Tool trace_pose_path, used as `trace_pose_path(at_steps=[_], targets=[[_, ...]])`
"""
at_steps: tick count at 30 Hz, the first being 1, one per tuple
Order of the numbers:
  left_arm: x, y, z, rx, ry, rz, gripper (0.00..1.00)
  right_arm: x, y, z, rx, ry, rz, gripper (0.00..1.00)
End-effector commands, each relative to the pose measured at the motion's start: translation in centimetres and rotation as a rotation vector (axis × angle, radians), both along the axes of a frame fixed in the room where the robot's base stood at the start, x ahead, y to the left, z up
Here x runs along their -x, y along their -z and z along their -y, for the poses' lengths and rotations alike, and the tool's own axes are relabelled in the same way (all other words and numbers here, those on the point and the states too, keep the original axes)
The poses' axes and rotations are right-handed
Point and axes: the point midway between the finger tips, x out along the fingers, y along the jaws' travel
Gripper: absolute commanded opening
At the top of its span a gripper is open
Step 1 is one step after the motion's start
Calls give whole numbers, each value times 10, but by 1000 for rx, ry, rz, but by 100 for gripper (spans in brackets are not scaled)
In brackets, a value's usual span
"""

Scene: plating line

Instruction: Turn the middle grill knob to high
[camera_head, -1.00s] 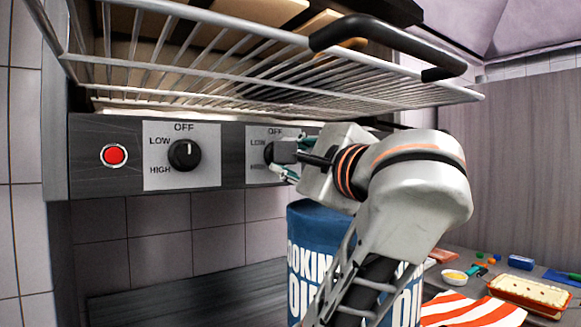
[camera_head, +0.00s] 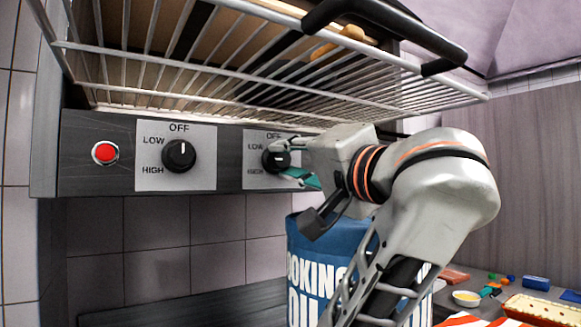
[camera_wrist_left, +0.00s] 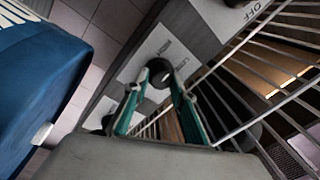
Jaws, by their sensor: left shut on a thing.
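The middle grill knob (camera_head: 275,160) is a black dial on a white plate with OFF, LOW and HIGH marks, partly covered by my gripper. A light mark on it is visible, but which label it points to is hard to tell. My left gripper (camera_head: 284,159) has one teal finger above the knob and one below, shut on it. In the left wrist view the knob (camera_wrist_left: 161,77) sits between the two fingertips. My right gripper is not in view.
Another knob (camera_head: 179,156) at left points up to OFF, beside a red button (camera_head: 105,153). A wire rack (camera_head: 240,75) with a black handle juts out above. A blue cooking oil container (camera_head: 325,260) stands close below my gripper. Food items lie on the right counter.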

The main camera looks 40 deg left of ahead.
Motion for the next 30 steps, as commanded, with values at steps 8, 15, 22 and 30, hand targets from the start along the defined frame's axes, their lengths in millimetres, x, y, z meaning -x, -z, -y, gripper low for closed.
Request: trace_pose_path(at_steps=[8,15,22,30], targets=[[-1,-1,0,92,0,220,3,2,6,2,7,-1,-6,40],[-1,-2,0,150,1,360,3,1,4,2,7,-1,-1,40],[-1,-3,0,179,0,434,3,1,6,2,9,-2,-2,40],[-1,-3,0,190,1,460,4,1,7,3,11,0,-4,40]])
